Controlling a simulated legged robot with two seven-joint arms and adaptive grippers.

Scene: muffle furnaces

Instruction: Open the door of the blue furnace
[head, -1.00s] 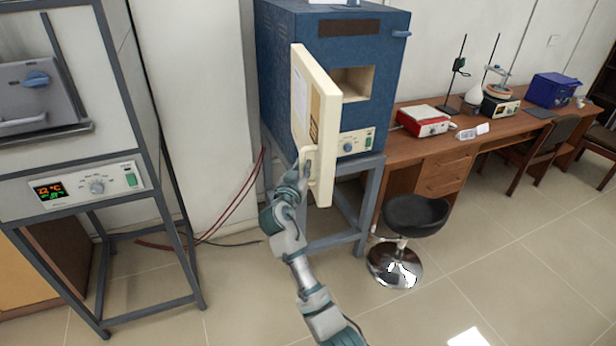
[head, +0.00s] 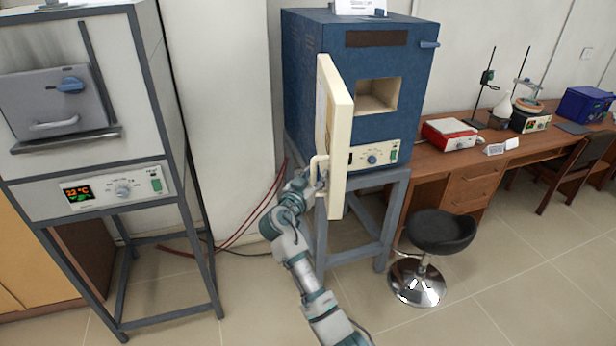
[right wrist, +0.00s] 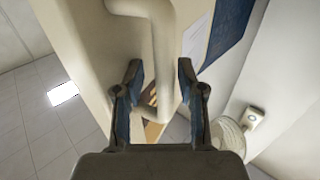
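The blue furnace (head: 310,75) stands on a grey stand, centre of the head view. Its cream door (head: 339,140) stands wide open at the left of the square chamber opening (head: 378,95), seen nearly edge-on. A cream loop handle (head: 318,166) is on the door's outer face. My right gripper (head: 308,184) is at this handle. In the right wrist view, its two fingers (right wrist: 161,90) are apart, with the handle bar (right wrist: 163,55) running between them. Gaps show beside the bar; contact is not clear. My left gripper is not in view.
A grey furnace (head: 55,105) on a frame stands at left. A black stool (head: 440,232) stands right of the blue furnace's stand. A wooden desk (head: 470,165) with instruments runs along the right wall. Tiled floor is clear in front.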

